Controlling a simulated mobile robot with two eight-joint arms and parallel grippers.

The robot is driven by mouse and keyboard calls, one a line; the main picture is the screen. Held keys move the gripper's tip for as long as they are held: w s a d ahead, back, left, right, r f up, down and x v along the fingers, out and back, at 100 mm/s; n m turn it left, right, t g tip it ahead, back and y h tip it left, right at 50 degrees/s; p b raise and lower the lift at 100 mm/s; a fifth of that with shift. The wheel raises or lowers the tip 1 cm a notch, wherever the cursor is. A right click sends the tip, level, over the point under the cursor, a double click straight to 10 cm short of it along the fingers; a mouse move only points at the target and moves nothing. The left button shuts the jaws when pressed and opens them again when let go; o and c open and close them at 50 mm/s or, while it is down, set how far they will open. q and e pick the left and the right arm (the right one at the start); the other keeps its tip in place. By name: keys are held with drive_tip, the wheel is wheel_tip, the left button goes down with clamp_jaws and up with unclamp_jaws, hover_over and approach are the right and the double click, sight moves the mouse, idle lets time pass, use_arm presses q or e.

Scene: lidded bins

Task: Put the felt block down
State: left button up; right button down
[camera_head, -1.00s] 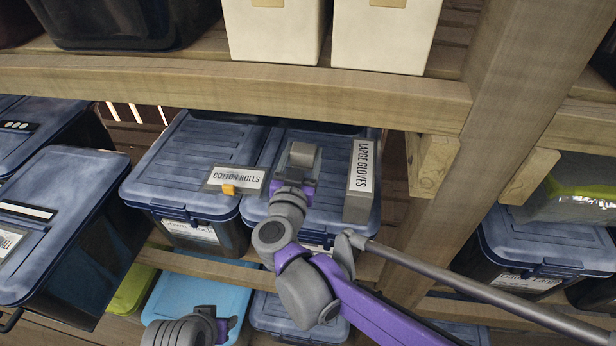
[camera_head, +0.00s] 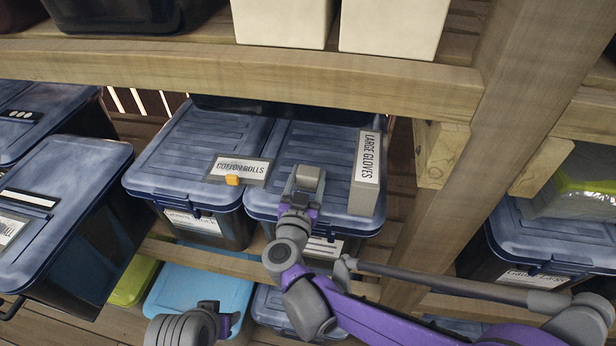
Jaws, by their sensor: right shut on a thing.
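My right gripper (camera_head: 304,186) is shut on a small grey block (camera_head: 310,173), which I take to be the felt block. It is over the front part of the blue lid (camera_head: 327,151) of the right-hand middle bin. I cannot tell whether the block touches the lid. The gripper hides part of the block and the lid below. A long grey box labelled LARGE GLOVES (camera_head: 363,190) lies on the right side of that lid. A grey part of my left arm, perhaps its gripper (camera_head: 207,310), shows at the bottom left; its jaws cannot be made out.
A wooden shelf beam (camera_head: 250,75) crosses above the bins, and a post (camera_head: 455,170) stands to the right. The left middle lid (camera_head: 190,150) is mostly clear.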

unclamp_jaws()
drive_tip(key=shift+s, duration=0.1)
drive_tip(key=s+a, duration=0.2)
drive_tip(key=s, duration=0.9)
drive_tip(key=shift+s+a+r, duration=0.15)
drive_tip(key=shift+s, duration=0.15)
